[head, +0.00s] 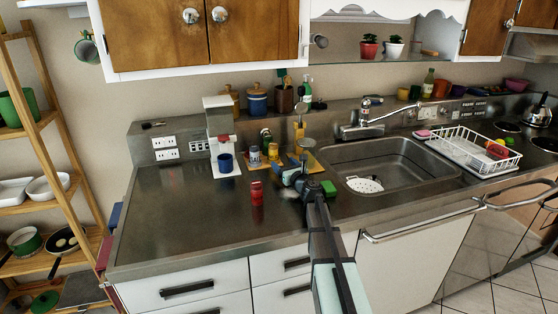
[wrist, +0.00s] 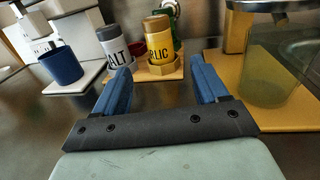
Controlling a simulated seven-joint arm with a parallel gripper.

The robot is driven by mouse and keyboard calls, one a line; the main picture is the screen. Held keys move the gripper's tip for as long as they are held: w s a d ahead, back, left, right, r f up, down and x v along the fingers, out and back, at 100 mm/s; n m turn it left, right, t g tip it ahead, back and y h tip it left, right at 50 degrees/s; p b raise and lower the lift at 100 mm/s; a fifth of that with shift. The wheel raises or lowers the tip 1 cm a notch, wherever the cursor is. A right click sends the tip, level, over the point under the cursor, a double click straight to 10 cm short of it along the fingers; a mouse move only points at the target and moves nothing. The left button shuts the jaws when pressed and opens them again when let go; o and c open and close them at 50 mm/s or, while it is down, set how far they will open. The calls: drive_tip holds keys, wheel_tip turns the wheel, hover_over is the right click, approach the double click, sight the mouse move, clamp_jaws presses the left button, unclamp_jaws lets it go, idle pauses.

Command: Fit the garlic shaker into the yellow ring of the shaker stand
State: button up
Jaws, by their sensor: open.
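The garlic shaker (wrist: 158,42), with a yellow label and an olive-gold lid, stands upright in the wrist view. It also shows in the head view (head: 273,152). Its lower end meets a yellow part of the shaker stand (wrist: 172,71); I cannot tell whether the yellow ring encircles it. The salt shaker (wrist: 116,46), white with a grey lid, stands just left of it. My gripper (wrist: 160,80) is open and empty. Its blue fingers point toward the garlic shaker, which is beyond the fingertips and apart from them. In the head view, my gripper (head: 287,176) is above the counter.
A red jar (head: 257,193) stands on the counter in front of the stand. A blue cup (wrist: 62,65) on a white coffee machine (head: 221,130) is to the left. A yellow board (wrist: 262,112) with a glass container is on the right, near the sink (head: 395,170). The left counter is clear.

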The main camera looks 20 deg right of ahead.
drive_tip(key=s, duration=0.4)
drive_tip(key=shift+s+d, duration=0.35)
drive_tip(key=shift+s, duration=0.05)
